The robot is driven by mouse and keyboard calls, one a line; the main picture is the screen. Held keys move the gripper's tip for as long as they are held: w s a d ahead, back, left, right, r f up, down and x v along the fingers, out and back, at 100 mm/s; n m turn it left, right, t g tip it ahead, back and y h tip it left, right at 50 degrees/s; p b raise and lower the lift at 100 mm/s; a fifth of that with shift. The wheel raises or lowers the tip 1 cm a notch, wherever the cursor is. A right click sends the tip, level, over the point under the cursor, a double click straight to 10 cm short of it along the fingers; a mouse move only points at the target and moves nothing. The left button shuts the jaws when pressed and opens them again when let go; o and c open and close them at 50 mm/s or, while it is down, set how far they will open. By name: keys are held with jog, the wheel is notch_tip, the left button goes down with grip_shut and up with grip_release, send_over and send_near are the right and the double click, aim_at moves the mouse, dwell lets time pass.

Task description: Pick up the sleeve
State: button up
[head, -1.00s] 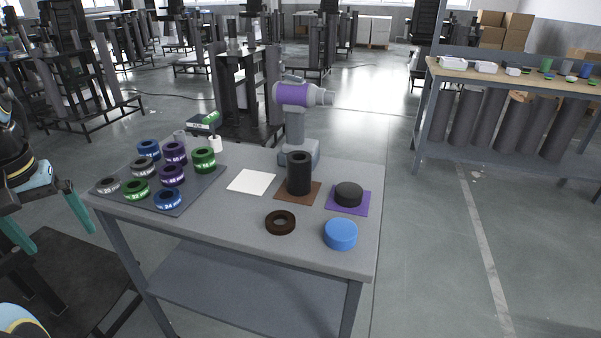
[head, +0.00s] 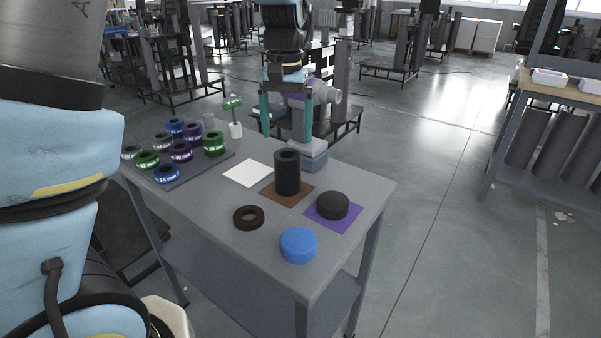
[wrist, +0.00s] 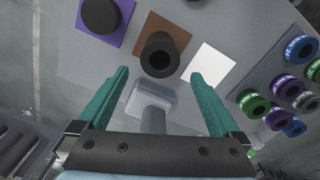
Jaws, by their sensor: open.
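The sleeve, a tall black hollow cylinder (head: 287,174), stands upright on a brown square mat (head: 268,194) on the grey table. In the wrist view the sleeve (wrist: 160,55) shows its open top, ahead of and between the fingertips. My gripper (head: 286,122) has two teal fingers pointing down, apart and empty, above and behind the sleeve in the head view. In the wrist view my gripper (wrist: 159,76) is wide open, and nothing touches the fingers.
Several coloured rings sit on a dark mat (head: 205,169) at left.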

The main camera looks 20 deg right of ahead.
aim_at(288, 167)
notch_tip(288, 167, down, 10)
jog(key=shift+s+a+p, duration=0.15)
jog(key=shift+p, duration=0.6)
jog(key=shift+c, duration=0.2)
grip_shut()
jog(key=shift+r, duration=0.1)
dwell(0.4)
